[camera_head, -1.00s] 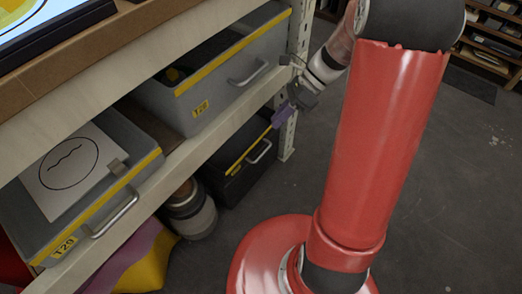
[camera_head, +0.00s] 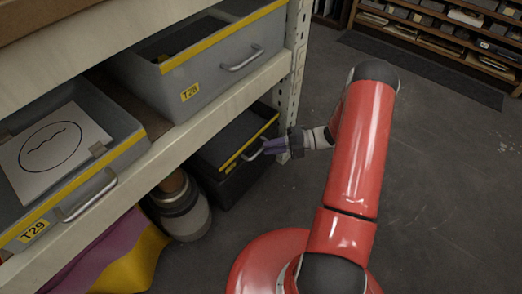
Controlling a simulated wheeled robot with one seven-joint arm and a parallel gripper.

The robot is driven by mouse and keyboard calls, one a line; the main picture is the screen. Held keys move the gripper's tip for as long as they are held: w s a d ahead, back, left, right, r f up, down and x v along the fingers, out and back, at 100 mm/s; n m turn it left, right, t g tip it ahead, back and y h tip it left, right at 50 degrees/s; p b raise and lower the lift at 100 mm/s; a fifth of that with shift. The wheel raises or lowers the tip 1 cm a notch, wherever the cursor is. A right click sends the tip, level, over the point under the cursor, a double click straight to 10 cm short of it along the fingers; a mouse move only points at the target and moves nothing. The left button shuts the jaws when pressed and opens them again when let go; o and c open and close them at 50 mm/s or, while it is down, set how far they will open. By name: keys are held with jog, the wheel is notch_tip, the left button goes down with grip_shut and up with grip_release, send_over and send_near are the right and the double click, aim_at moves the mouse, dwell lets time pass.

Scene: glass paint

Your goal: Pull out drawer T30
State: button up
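A black drawer (camera_head: 212,152) with a yellow strip along its top front edge sits low, under the shelf. It carries a small yellow label too small to read, and no label T30 is readable anywhere. Its light metal handle (camera_head: 252,154) is on the front face.
Grey drawers T28 (camera_head: 225,70) and T29 (camera_head: 75,195) stand on the shelf above. A metal canister (camera_head: 184,212) stands left of the black drawer. A perforated shelf post (camera_head: 296,75) rises close behind my gripper. The floor (camera_head: 430,190) on the right is clear.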

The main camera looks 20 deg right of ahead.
aim_at(261, 148)
jog(key=shift+w+a+f, duration=0.15)
jog(key=shift+a, duration=0.8)
jog(key=shift+w+a+f, duration=0.1)
jog(key=shift+a, duration=0.85)
grip_shut()
